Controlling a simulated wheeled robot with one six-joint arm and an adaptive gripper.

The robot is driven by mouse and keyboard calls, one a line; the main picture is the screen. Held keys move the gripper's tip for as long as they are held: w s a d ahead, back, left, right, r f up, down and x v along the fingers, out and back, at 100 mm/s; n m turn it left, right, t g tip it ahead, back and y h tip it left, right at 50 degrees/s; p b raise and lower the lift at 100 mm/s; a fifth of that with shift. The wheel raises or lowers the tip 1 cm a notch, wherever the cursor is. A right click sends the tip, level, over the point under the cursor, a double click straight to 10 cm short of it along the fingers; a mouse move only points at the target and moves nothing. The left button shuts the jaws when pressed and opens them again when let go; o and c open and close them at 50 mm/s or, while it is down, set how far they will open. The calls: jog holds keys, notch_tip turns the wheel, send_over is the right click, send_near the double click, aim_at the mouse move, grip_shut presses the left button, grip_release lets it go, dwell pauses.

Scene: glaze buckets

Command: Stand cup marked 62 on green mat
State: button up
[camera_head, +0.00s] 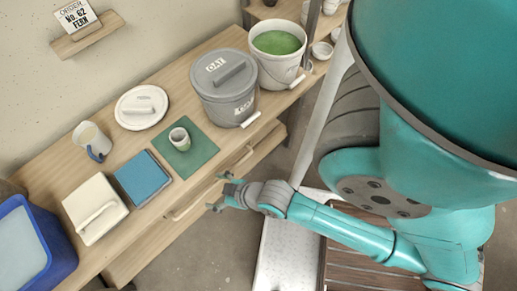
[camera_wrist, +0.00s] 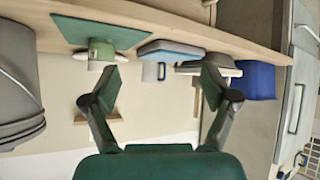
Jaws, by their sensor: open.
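My gripper (camera_head: 221,192) is open and empty, in front of the bench edge, apart from both cups. Its open fingers show in the wrist view (camera_wrist: 162,82).
A card reading No. 62 FERN (camera_head: 76,16) sits on a wall shelf. A lidded grey bucket (camera_head: 223,95) and a bucket of green glaze (camera_head: 278,68) stand right of the mat. A blue pad (camera_head: 142,177), white lids (camera_head: 142,107) and a blue bin (camera_head: 60,225) lie left.

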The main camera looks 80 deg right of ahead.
jog(key=s+a+r+t, duration=0.2)
jog(key=s+r, duration=0.4)
jog(key=s, duration=0.1)
jog(key=s+a+r+t+y, duration=0.1)
jog(key=s+a+r+t, duration=0.1)
jog(key=s+r, duration=0.4)
jog(key=shift+s+a+r+t+y, duration=0.3)
jog(key=shift+s+a+r, duration=0.1)
jog(key=shift+r, duration=0.25)
